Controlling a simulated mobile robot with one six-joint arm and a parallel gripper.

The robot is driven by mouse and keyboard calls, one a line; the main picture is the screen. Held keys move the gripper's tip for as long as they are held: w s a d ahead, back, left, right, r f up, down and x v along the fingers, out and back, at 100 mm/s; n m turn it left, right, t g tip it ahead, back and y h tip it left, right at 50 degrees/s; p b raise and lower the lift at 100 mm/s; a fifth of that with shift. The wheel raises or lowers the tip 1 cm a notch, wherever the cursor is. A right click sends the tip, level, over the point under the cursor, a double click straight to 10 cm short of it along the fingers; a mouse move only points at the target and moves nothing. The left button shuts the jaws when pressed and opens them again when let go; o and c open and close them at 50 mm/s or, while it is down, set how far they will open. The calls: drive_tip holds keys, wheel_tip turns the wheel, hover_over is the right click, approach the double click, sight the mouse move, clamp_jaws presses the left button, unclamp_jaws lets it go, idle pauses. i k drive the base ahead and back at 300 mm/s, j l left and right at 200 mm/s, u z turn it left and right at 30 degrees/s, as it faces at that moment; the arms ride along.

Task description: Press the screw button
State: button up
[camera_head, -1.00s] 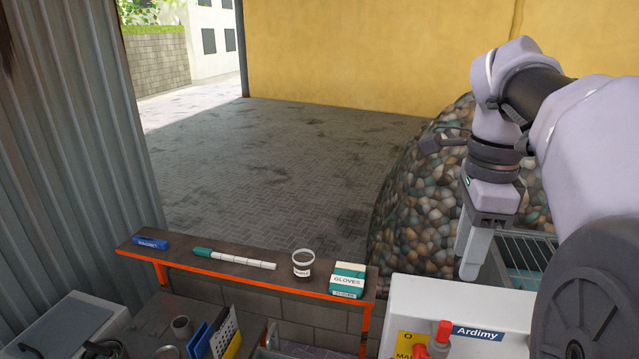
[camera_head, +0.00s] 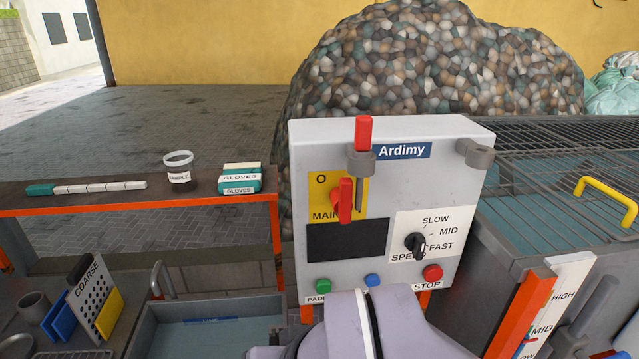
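The control panel (camera_head: 470,200) marked "Ardimy" stands upright in the middle of the head view. Along its lower edge are a green button (camera_head: 323,285), labelled with letters starting "PADD", a blue button (camera_head: 373,280), and a red button (camera_head: 432,272) labelled STOP. No label reading "screw" is visible. The label area below the blue button is covered by my arm, whose pale link rises from the bottom edge. My gripper is out of view, so whether it is open or shut is not shown.
The panel also has a red main switch (camera_head: 345,200), a speed knob (camera_head: 415,242) and a dark screen (camera_head: 347,241). A shelf (camera_head: 100,200) with a sample jar (camera_head: 179,167) and gloves box (camera_head: 239,178) is left. A grated tank (camera_head: 560,210) stands right.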

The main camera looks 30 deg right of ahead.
sight(373, 281)
drive_tip(key=z, duration=1.1)
